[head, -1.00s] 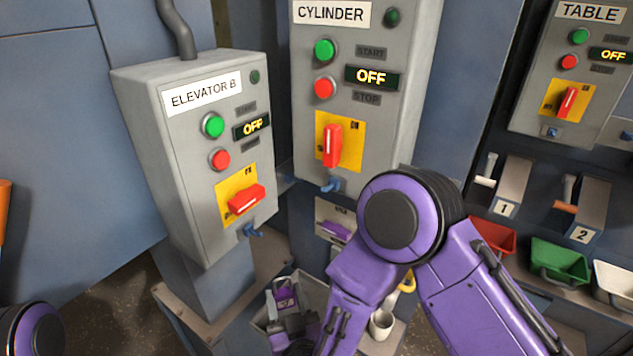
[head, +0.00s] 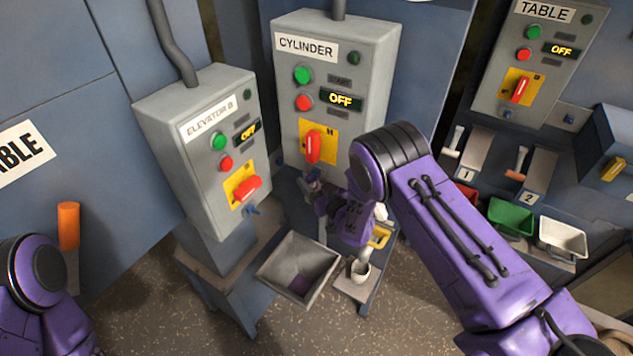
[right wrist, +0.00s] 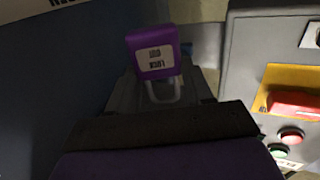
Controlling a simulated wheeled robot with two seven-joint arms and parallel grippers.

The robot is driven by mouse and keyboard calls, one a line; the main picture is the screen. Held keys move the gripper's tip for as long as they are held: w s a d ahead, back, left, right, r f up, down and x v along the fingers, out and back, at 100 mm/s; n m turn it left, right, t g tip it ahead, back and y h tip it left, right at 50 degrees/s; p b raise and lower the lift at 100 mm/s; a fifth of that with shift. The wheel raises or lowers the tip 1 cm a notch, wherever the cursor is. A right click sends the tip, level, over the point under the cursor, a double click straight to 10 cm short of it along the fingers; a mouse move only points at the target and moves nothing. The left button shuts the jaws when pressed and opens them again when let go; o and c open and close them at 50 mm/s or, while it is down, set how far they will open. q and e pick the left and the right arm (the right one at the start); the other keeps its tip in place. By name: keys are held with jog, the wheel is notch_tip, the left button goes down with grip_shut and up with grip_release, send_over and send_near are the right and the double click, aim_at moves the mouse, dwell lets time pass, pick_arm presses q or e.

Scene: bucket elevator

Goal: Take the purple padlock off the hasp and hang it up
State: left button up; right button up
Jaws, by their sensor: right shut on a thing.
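The purple padlock (right wrist: 152,52) shows in the right wrist view, its pale label upside down and its grey shackle (right wrist: 162,92) toward my gripper. My right gripper (head: 316,188) is shut on the padlock, just below the front of the CYLINDER box (head: 352,65). In the head view the padlock is too small and dark to make out clearly. The CYLINDER hasp is mostly hidden by the gripper, so I cannot tell whether the shackle is still through it. The CYLINDER switch (head: 313,146) has its red handle upright and its display reads OFF. My left gripper is out of view.
The ELEVATOR B box (head: 190,165) stands left, with a blue hasp (head: 252,210). Coloured trays (head: 510,218) and an orange handle (head: 68,225) stand to the sides.

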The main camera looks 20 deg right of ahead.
aim_at(305, 180)
jog(key=w+a, duration=0.1)
jog(key=w, duration=0.1)
jog(key=shift+w+a+f+b, duration=0.1)
jog(key=shift+w+a+b, duration=0.2)
jog(key=shift+a+b, duration=0.1)
jog(key=shift+w+a+r, duration=0.1)
jog(key=shift+a+r, duration=0.15)
jog(key=shift+a, duration=0.05)
jog(key=shift+w+f, duration=0.1)
